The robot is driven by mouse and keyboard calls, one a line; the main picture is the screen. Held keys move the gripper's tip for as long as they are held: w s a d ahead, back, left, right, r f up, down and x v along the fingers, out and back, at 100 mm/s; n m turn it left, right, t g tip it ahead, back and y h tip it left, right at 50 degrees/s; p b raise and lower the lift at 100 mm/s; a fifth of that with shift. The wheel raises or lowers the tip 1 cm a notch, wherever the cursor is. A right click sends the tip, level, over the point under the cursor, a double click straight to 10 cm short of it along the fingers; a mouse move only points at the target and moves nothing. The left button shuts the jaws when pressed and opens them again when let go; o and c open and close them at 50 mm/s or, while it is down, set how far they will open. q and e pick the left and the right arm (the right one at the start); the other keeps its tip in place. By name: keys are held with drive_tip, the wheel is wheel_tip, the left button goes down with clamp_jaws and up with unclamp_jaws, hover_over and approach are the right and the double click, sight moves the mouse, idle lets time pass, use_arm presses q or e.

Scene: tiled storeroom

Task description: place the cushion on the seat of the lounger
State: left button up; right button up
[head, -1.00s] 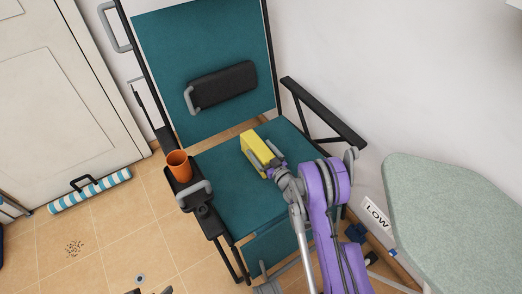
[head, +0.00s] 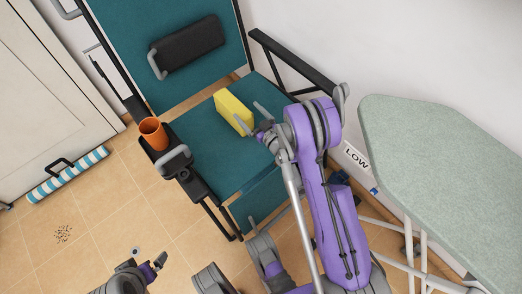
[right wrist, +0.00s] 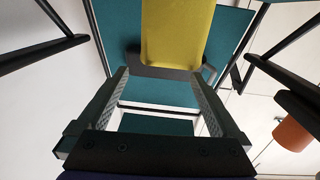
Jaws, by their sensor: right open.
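The yellow cushion (head: 234,112) is on the teal seat of the lounger (head: 205,145), near its back edge. In the right wrist view the cushion (right wrist: 177,32) shows ahead of the fingertips. My right gripper (head: 254,119) is open, just right of the cushion, with its fingers apart and nothing between them in the right wrist view (right wrist: 163,75). My left gripper (head: 156,265) is low over the floor, far from the cushion; its jaw opening is unclear.
An orange cup (head: 153,133) stands in the lounger's left armrest. A black headrest pillow (head: 188,43) is on the backrest. An ironing board (head: 440,170) stands at the right. A striped roll (head: 68,174) lies by the door. Floor at the lower left is mostly clear.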

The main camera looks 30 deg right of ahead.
drive_tip(key=r+h, duration=0.1)
drive_tip(key=r, duration=0.1)
drive_tip(key=r+m+g+h, duration=0.1)
drive_tip(key=r, duration=0.2)
drive_tip(key=r+m+h, duration=0.1)
drive_tip(key=r, duration=0.2)
drive_tip(key=shift+w+d+g, duration=0.1)
drive_tip(key=shift+d+g, duration=0.2)
drive_tip(key=shift+d, duration=0.05)
drive_tip(key=s+a+g, duration=0.4)
drive_tip(key=s, duration=0.6)
drive_tip(key=s+a+r+g+y, duration=0.1)
drive_tip(key=s+a+g, duration=0.3)
drive_tip(key=s, duration=0.7)
drive_tip(key=s+a+r+n+g, duration=0.1)
drive_tip(key=s+a+g, duration=0.2)
drive_tip(key=s, duration=0.8)
drive_tip(key=shift+a+g+y, duration=0.4)
drive_tip(key=shift+a, duration=0.8)
